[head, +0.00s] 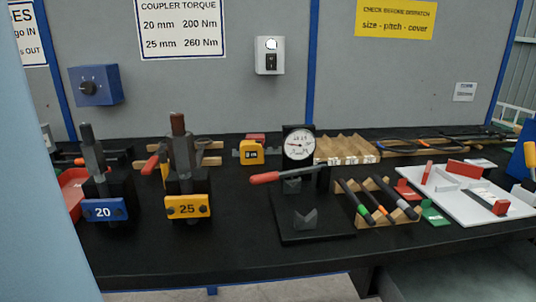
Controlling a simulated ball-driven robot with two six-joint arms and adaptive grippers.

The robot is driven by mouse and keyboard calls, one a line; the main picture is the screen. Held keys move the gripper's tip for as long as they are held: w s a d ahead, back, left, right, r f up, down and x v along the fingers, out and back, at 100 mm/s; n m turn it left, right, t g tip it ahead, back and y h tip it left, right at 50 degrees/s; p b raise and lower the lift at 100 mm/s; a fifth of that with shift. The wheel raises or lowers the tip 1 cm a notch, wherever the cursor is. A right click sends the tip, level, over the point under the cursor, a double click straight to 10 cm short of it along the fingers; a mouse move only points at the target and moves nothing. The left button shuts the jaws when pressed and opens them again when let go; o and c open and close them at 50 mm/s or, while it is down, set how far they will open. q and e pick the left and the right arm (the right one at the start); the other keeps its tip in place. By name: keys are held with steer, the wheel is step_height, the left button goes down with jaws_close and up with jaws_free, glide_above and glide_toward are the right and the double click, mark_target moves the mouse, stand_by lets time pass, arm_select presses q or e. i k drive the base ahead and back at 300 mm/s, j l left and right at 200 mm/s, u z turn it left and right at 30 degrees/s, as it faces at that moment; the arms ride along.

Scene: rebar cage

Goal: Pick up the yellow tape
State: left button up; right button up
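The yellow tape (252,154) is a small boxy tape measure with a dark label on its front. It sits toward the back of the black bench (240,240), left of the round dial gauge (299,144). A small red piece shows just behind its top, and a grey piece lies close at its left side. Its front is unobstructed. Neither of my grippers shows in the head view.
A stand marked 20 (106,209) and a stand marked 25 (188,206) rise at the front left. A red-handled press (310,228) stands front centre. A wooden rack (372,208) and white tray (455,202) fill the right. Bench is bare between the 25 stand and press.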

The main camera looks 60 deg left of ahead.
mark_target(251, 151)
steer(key=u, duration=2.35)
